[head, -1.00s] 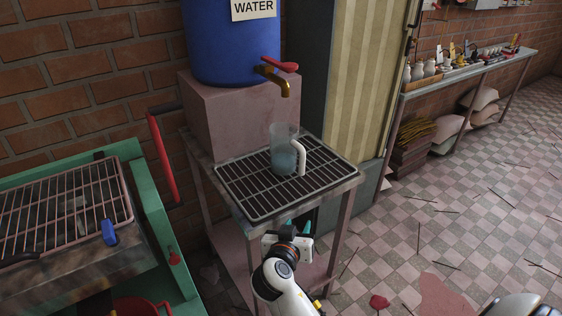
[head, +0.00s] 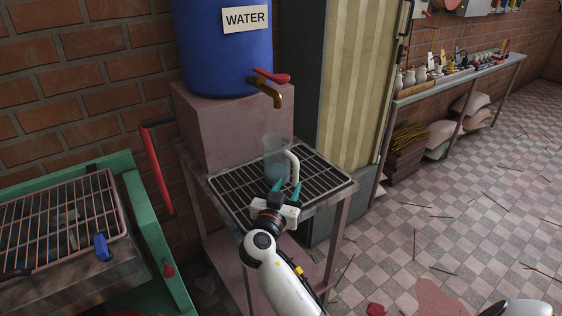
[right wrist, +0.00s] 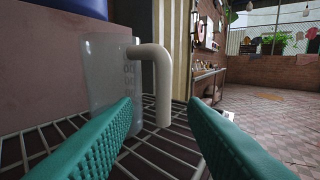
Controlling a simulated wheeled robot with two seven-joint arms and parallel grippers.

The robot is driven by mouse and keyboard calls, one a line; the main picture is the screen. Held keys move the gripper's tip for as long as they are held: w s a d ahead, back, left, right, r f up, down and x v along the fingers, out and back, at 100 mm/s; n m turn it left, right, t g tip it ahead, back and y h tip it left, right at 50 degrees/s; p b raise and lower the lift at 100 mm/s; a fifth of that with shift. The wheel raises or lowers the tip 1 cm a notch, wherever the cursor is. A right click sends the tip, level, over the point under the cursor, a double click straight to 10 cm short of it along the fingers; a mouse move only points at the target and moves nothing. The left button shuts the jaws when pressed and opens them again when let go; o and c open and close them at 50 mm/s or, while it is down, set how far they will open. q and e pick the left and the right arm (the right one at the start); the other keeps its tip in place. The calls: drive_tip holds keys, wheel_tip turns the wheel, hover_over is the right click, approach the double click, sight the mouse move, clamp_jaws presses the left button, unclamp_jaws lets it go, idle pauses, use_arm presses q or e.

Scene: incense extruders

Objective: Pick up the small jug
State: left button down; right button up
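The small jug (head: 275,154) is clear with a white handle (head: 293,167) and stands upright on the grate under the tap. It also shows in the right wrist view (right wrist: 105,80), with its handle (right wrist: 160,85) on the right side facing me. My right gripper (head: 290,188) is open, its teal fingertips just in front of the jug near the handle. In the right wrist view the handle lies ahead between the two fingers (right wrist: 165,110), and nothing is held. My left gripper is not clearly seen; only a piece of an arm shows at the lower right edge.
The metal grate (head: 235,185) tops a small table. A blue water barrel (head: 228,60) with a brass tap (head: 272,94) stands on a pink block (head: 215,125) behind the jug. A green-framed grill (head: 130,190) stands at left. The tiled floor at right is mostly open.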

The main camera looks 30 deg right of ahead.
sight(295, 174)
drive_tip(key=shift+w+d, duration=0.4)
drive_tip(key=shift+d, duration=0.1)
drive_tip(key=x, duration=0.1)
drive_tip(key=p+x, duration=0.1)
drive_tip(key=x, duration=0.1)
drive_tip(key=p+x, duration=0.1)
drive_tip(key=shift+d+r, duration=0.35)
drive_tip(key=shift+r, duration=0.05)
drive_tip(key=shift+w+d+f, duration=0.1)
drive_tip(key=shift+w+d, duration=0.1)
drive_tip(key=shift+w, duration=0.05)
drive_tip(key=shift+c, duration=0.2)
clamp_jaws()
